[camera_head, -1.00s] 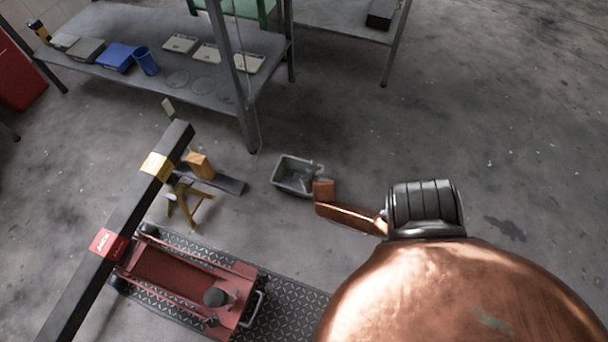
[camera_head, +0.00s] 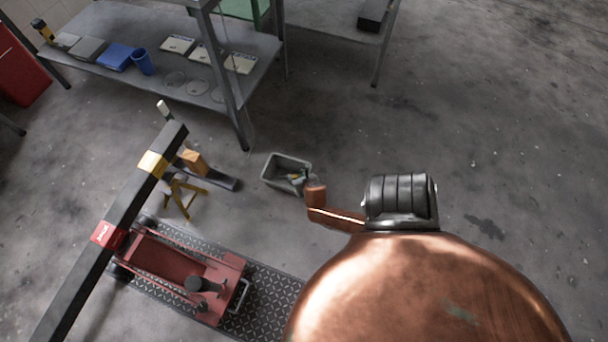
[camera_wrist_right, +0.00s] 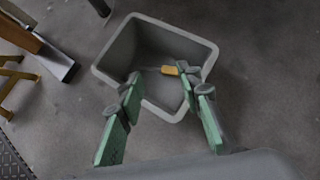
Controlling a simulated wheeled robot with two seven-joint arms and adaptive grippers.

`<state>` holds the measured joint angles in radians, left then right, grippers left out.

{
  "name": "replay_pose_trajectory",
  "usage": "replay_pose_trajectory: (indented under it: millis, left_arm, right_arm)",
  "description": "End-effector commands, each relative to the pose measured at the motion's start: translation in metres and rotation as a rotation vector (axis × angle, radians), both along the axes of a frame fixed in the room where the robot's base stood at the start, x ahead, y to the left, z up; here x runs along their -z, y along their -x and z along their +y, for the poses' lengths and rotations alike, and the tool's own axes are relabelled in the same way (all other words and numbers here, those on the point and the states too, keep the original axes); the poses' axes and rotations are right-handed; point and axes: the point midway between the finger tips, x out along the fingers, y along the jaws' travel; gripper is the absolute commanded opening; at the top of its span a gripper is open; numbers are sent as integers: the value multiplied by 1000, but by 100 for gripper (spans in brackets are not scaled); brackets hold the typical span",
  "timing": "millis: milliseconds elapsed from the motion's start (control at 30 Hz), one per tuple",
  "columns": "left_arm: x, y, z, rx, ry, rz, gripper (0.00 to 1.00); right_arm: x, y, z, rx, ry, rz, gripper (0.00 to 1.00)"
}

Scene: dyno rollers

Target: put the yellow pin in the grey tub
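The grey tub (camera_head: 268,174) is an open rectangular bin on the floor in the middle of the head view. It fills the upper middle of the right wrist view (camera_wrist_right: 108,62). My right gripper (camera_wrist_right: 159,76) has green-padded fingers spread apart, with their tips over the tub's opening. In the head view my right gripper (camera_head: 299,179) is small and partly hidden by my copper arm. The yellow pin (camera_wrist_right: 169,70) shows within the tub's outline, beside the right-hand fingertip. I cannot tell whether it touches that finger or the tub floor. My left gripper is not in view.
A red floor jack (camera_head: 175,265) stands on a dark tread mat left of my arm. A black beam (camera_head: 120,220) and a yellow stand (camera_head: 183,196) are nearby. A metal bench (camera_head: 150,85) is behind. Floor right of the tub is clear.

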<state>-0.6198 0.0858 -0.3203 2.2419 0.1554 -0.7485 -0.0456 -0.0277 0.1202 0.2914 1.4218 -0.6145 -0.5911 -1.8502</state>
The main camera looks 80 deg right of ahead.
Motion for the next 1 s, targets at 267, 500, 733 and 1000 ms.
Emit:
replay_pose_trajectory:
  millis: [267,500,733,1000]
  left_arm:
    - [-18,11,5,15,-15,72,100]
    - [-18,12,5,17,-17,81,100]
    - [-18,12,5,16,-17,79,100]
    - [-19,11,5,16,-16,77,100]
  right_arm:
    - [-15,7,13,4,-4,-5,33]
    - [-18,28,70,258,-261,-216,33]
    - [-35,73,209,873,-821,-474,33]
    - [-87,117,361,1627,-1284,-470,33]
